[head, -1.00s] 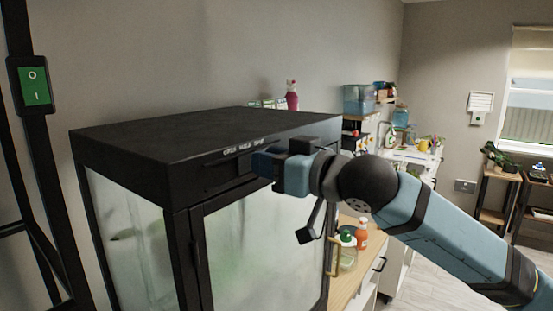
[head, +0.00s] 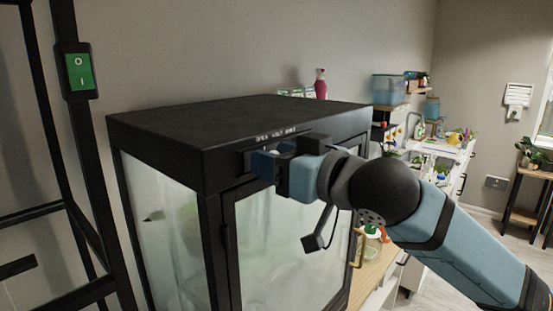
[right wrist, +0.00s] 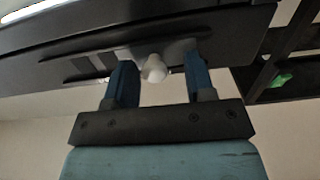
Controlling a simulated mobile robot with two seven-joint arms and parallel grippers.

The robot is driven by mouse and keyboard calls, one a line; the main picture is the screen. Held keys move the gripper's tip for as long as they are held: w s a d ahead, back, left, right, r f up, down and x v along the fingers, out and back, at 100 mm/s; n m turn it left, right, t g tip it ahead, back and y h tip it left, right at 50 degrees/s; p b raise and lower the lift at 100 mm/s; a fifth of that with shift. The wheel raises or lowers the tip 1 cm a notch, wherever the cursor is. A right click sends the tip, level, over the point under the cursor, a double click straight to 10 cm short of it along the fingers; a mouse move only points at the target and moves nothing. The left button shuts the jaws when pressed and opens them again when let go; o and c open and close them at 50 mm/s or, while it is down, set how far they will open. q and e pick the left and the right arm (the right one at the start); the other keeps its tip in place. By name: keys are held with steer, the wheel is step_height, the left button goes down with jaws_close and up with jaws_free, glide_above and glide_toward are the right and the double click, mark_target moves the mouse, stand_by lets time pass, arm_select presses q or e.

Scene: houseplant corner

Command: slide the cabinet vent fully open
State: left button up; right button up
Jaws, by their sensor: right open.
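The black cabinet (head: 160,148) with glass sides has a lettered vent label, too small to read fully, on its front top band. My right gripper (head: 262,166) is at that band, just below the label, and hides much of the vent in the head view. In the right wrist view, a pale round knob (right wrist: 153,69) sticks out of the dark vent strip (right wrist: 178,52). My right gripper (right wrist: 160,82) is open, with one finger on each side of the knob and visible gaps. Slots show left of the knob there. How far the vent is open cannot be told. My left gripper is out of view.
A black frame with a green switch (head: 79,72) stands at the left. A pink bottle (head: 320,84) shows behind the cabinet. A green-capped jar (head: 371,240) stands on the wooden surface at the cabinet's right. A cluttered bench (head: 440,148) stands further back.

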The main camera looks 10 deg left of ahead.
steer(key=b+v, duration=0.2)
steer(key=v, duration=1.1)
steer(key=shift+s+d, duration=0.3)
steer(key=w+d+f+m+t+h+p, duration=0.1)
steer(key=w+f+m, duration=0.1)
steer(key=w+f, duration=0.35)
steer(key=w+d+f+m+t+h, duration=0.1)
steer(key=w+f+m, duration=0.15)
steer(key=f, duration=0.65)
steer(key=d+f+m+t+h+p, duration=0.1)
steer(key=d+f+m+h+p, duration=0.2)
steer(key=f, duration=1.4)
steer(key=s+d+f+g+h, duration=0.1)
steer(key=s+d+f+h, duration=0.2)
steer(key=s+f, duration=0.7)
steer(key=s+d+f+g+h, duration=0.1)
steer(key=s+d+f+h, duration=0.2)
steer(key=s+f, duration=0.8)
step_height(320, 180, down, 6)
steer(key=shift+d+g, duration=0.3)
steer(key=shift+d, duration=0.8)
